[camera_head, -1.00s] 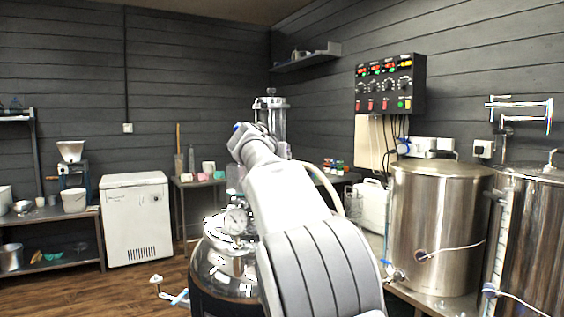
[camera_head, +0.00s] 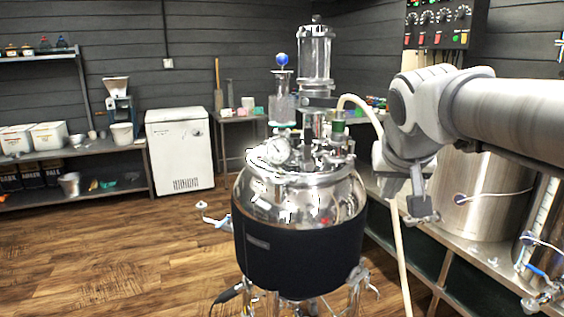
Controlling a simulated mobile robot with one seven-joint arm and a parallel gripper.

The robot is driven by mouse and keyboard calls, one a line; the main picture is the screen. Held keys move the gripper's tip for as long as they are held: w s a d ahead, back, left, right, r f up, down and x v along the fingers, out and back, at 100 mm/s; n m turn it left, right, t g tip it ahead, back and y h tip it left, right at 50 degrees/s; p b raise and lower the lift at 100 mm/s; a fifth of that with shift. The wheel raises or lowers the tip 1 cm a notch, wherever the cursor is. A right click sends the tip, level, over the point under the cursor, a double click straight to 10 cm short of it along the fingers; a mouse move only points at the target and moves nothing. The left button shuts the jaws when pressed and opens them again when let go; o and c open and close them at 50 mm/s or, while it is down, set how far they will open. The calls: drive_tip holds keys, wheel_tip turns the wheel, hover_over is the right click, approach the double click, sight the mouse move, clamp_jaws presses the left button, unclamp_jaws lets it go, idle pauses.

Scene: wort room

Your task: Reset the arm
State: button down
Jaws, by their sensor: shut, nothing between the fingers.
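My arm (camera_head: 520,115) reaches in from the right edge in the head view. Its pale grey wrist joint (camera_head: 415,105) bends downward at the right of the steel kettle. My gripper (camera_head: 421,212) is small and dark at the arm's lower end, shut and empty, hanging in front of the right-hand bench. It appears apart from the kettle, a little to the right of a pale hose.
A round steel kettle (camera_head: 295,205) with a black jacket, gauge and lid fittings stands on legs at the centre. The pale hose (camera_head: 400,260) hangs close to my gripper. A steel tank (camera_head: 475,190) stands on the right. A white chest (camera_head: 180,150) is behind left. The wooden floor (camera_head: 90,250) at left is clear.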

drive_tip(key=s+a+f+n+g+y, duration=0.1)
drive_tip(key=s+a+f, duration=0.1)
drive_tip(key=s+f, duration=0.65)
drive_tip(key=s+a+f+n+g+y, duration=0.1)
drive_tip(key=s+a+f, duration=0.3)
drive_tip(key=s, duration=0.7)
wheel_tip(320, 180, up, 24)
drive_tip(key=d+p, duration=0.1)
drive_tip(key=p, duration=2.3)
drive_tip(key=shift+w+d+f, duration=0.15)
drive_tip(key=shift+w+d, duration=0.15)
drive_tip(key=shift+w, duration=0.1)
